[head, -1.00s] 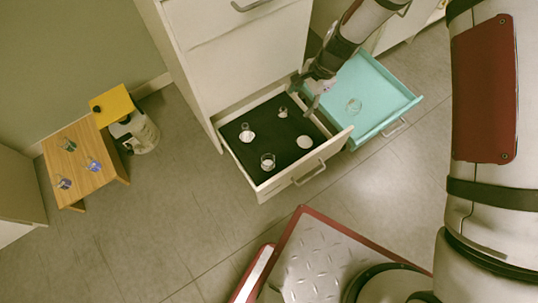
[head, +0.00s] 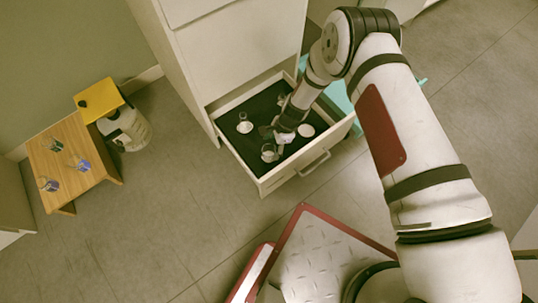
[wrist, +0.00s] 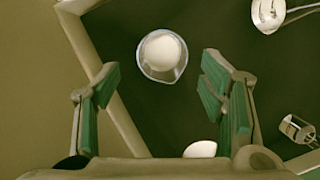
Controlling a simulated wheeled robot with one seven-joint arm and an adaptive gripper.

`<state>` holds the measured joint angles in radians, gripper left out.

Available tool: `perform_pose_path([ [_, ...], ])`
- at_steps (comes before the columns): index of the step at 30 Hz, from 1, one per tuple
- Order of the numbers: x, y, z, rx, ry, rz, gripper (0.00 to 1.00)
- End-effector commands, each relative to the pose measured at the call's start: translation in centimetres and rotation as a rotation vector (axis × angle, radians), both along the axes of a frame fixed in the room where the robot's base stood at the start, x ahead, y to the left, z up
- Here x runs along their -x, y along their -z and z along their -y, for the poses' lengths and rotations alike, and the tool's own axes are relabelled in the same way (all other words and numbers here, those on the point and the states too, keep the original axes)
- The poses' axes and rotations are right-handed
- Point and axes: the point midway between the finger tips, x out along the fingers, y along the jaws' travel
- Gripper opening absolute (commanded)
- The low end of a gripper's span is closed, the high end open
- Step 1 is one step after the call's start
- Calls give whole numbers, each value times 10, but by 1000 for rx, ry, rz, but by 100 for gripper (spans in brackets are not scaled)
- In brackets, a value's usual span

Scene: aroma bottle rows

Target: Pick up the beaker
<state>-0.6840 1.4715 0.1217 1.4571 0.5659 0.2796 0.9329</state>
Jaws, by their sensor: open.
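A clear glass beaker with white contents (head: 269,153) stands on the dark floor of the open drawer, near its front left corner. In the wrist view the beaker (wrist: 162,56) appears from above, ahead of the fingertips and roughly between their lines. My gripper (head: 281,133) is over the drawer, just behind the beaker; in the wrist view my gripper (wrist: 162,85) is open with green-padded fingers apart and nothing between them. Whether it touches anything is not clear.
The white drawer (head: 290,181) also holds a glass vessel with white contents (head: 245,125), a small glass (head: 281,98) and a white round piece (head: 307,130). Its walls surround the gripper's area. A teal drawer (head: 341,96) is mostly behind my arm. A wooden table (head: 72,165) with glassware stands left.

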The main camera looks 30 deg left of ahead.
Motion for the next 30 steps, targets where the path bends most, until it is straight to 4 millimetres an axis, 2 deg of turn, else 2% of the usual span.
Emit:
perform_pose_path([
  [1, 1, 6, -1, 0, 0, 0, 64],
  [8, 3, 16, -4, 0, 0, 0, 64],
  [18, 11, 58, -13, 0, -1, 0, 64],
  [25, 11, 59, -14, 0, 0, 0, 64],
  [26, 11, 59, -14, 0, 0, 0, 62],
  [30, 11, 59, -14, 0, 0, 0, 30],
])
